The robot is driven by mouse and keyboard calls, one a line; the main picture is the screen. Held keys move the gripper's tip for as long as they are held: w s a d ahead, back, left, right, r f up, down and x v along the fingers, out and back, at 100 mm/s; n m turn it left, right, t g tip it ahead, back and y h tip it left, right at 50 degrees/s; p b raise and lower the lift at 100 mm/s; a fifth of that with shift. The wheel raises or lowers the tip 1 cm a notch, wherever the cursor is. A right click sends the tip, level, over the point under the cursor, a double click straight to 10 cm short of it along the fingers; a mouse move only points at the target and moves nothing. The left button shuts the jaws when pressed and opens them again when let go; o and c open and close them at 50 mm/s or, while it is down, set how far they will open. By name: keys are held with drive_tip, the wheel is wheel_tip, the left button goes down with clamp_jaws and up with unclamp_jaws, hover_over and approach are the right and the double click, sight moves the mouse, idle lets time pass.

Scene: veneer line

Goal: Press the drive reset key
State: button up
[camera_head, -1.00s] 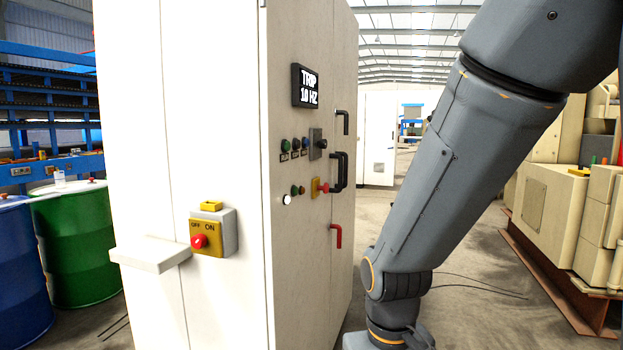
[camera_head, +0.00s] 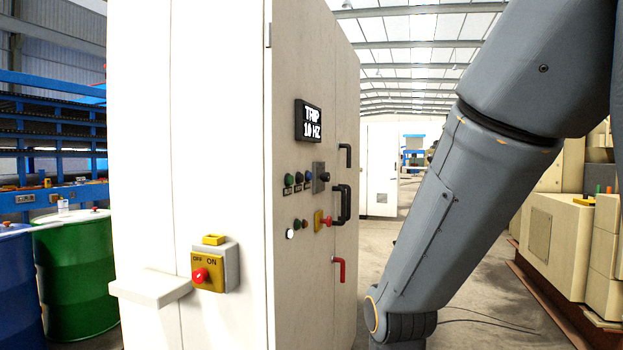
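A white control cabinet (camera_head: 220,130) stands left of centre. Its right-hand face carries a dark display (camera_head: 308,121) reading "TRIP 10 HZ". Below it is a row of small buttons, one green (camera_head: 289,180) and others blue or dark, with labels too small to read. A lower pair, green and brownish (camera_head: 297,225), sits above a white round button or lamp (camera_head: 290,234). I cannot tell which is the drive reset key. My arm hangs down on the right, apart from the panel in the picture. My gripper is out of view below the frame.
A grey rotary switch (camera_head: 320,177), a yellow-and-red switch (camera_head: 322,220), black handles (camera_head: 344,203) and a red handle (camera_head: 340,269) project from the panel. A shelf (camera_head: 150,287) and a yellow OFF/ON box (camera_head: 209,268) project from the near face. Drums (camera_head: 75,280) stand left; beige machinery (camera_head: 560,240) right.

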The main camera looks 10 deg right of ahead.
clamp_jaws()
idle(1.5)
